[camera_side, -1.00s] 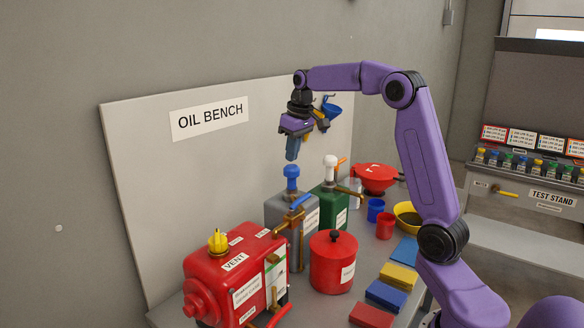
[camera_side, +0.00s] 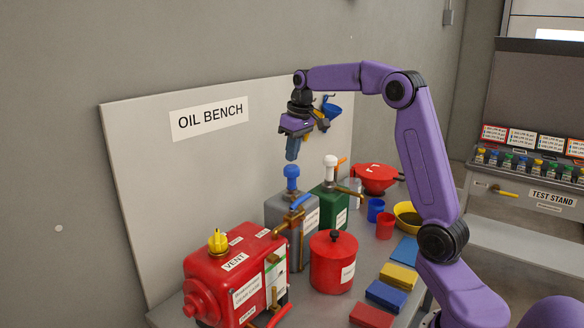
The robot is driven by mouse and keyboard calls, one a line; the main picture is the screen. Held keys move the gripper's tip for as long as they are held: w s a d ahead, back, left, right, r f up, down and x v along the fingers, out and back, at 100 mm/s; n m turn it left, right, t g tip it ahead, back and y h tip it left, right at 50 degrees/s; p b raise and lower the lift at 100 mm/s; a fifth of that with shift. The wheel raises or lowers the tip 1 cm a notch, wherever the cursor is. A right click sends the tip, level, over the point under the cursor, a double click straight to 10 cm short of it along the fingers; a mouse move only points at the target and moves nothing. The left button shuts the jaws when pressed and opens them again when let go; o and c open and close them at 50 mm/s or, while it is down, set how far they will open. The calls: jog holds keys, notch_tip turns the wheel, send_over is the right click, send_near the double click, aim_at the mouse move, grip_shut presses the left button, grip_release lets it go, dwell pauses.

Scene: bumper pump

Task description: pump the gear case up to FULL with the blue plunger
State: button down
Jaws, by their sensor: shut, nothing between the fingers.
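The blue plunger (camera_side: 292,172) stands upright on top of a grey pump can (camera_side: 281,213). My gripper (camera_side: 292,156) is shut and empty, pointing down just above the plunger knob; a small gap seems to show between them. The red gear case (camera_side: 215,285) sits at the front left of the bench, with a yellow cap (camera_side: 217,241) and a VENT label on top. A brass spout (camera_side: 287,228) with a blue lever (camera_side: 301,202) runs from the grey can toward the gear case. A gauge strip (camera_side: 275,282) shows on the case's right face; its level is too small to read.
A green can (camera_side: 331,208) with a white plunger (camera_side: 330,165) stands close to the right of the grey can. A red lidded pot (camera_side: 333,265) stands in front. Cups, a yellow bowl (camera_side: 408,216), a red funnel (camera_side: 375,176) and coloured blocks (camera_side: 398,278) lie to the right.

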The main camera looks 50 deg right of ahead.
aim_at(293, 166)
dwell(0.3)
jog(key=shift+f, duration=2.5)
jog(key=shift+r, duration=2.6)
jog(key=shift+f, duration=0.15)
